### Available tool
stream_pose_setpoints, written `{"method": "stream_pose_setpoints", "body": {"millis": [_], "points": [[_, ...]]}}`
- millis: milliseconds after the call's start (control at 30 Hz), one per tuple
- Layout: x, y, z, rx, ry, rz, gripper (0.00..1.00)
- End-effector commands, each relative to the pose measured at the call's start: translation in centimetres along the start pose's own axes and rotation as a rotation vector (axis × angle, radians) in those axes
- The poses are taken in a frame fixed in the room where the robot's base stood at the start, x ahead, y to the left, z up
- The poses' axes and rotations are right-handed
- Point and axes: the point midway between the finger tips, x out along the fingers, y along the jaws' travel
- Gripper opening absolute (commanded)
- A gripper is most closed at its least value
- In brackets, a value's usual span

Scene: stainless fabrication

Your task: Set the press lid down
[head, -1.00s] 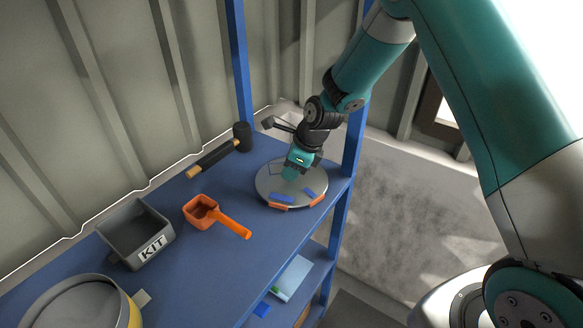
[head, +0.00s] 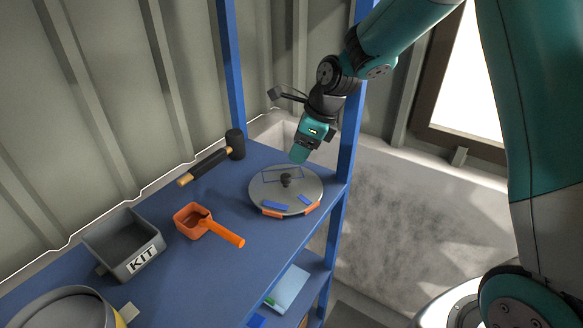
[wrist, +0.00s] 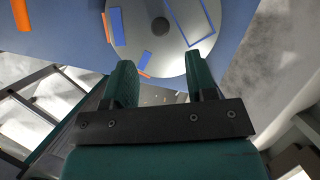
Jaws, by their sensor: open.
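The press lid (head: 268,191) is a round grey metal disc with a small dark knob (head: 286,180) at its centre. It lies flat at the right end of the blue shelf, with blue and orange pieces at its front edge and a blue rectangle outline on its far part. My gripper (head: 298,156) is above the lid's far edge, apart from the knob. In the wrist view my gripper (wrist: 158,72) shows two separated green fingers with nothing between them. The lid (wrist: 178,45) and its knob (wrist: 160,26) show beyond the fingertips.
On the blue shelf (head: 205,265) are an orange scoop (head: 194,219), a grey KIT bin (head: 112,232), a black-headed mallet (head: 208,165) and a large round pot (head: 60,312). A blue shelf post (head: 347,140) stands close to my gripper. A lower shelf holds a pale item (head: 288,288).

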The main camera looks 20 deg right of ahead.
Motion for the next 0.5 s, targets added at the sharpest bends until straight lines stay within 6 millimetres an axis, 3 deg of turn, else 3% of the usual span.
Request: {"method": "stream_pose_setpoints", "body": {"millis": [267, 367, 500], "points": [[-2.9, 0.7, 0.2, -0.06, 0.0, 0.004, 0.52], [-4.2, 3.0, 0.9, -0.257, -0.001, 0.02, 0.52], [-6.8, 8.8, 1.6, -0.759, -0.013, 0.058, 0.52]]}}
